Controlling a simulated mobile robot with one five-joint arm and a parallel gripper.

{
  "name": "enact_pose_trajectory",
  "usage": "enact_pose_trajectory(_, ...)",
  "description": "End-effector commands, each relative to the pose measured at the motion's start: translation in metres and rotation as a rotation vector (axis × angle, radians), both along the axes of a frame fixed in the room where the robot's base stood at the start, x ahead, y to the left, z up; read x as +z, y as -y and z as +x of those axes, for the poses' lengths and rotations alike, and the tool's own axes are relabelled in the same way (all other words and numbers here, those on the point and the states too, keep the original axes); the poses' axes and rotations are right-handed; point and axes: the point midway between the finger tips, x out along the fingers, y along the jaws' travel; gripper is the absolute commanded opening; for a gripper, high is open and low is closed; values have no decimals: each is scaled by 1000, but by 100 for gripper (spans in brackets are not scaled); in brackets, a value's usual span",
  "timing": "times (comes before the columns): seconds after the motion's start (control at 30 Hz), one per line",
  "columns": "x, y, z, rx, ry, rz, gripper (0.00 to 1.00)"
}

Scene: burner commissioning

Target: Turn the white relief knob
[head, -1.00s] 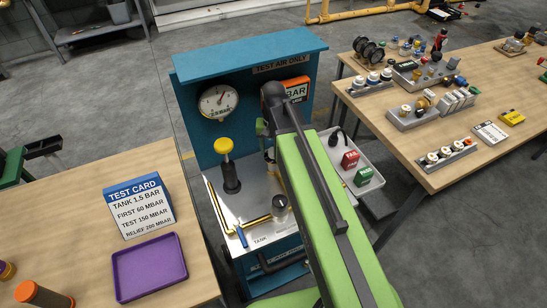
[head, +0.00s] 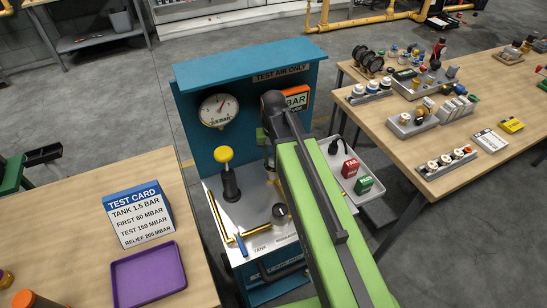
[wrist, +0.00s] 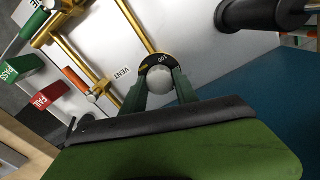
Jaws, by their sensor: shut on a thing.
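The white relief knob (wrist: 157,79) is in the wrist view, between the two dark green fingers of my gripper (wrist: 160,88). The fingers are shut on it from both sides. In the head view my arm hides the knob and my fingertips. The teal test rig (head: 192,125) carries a round white gauge (head: 219,110) with a red needle.
A yellow-topped black post (head: 227,170) stands near the gripper; its black body (wrist: 265,14) shows in the wrist view. An orange-handled vent lever (wrist: 77,81) and red and green blocks (head: 350,168) lie to the side. Tables flank the rig.

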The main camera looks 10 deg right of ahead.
Motion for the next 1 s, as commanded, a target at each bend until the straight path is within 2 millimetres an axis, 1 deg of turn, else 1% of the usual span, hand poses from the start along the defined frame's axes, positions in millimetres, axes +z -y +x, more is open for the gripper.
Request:
enact_pose_trajectory(0.23, 0, 0, 0, 6, 0, 1, 0)
enact_pose_trajectory(0.27, 0, 0, 0, 6, 0, 1, 38)
enact_pose_trajectory(0.4, 0, 0, 0, 6, 0, 0, 56)
enact_pose_trajectory(0.77, 2, 0, 0, 5, 0, 0, 57)
enact_pose_trajectory(0.87, 10, 0, 0, 5, 0, 0, 57)
enact_pose_trajectory(1.0, 32, 0, 0, 5, 0, 0, 57)
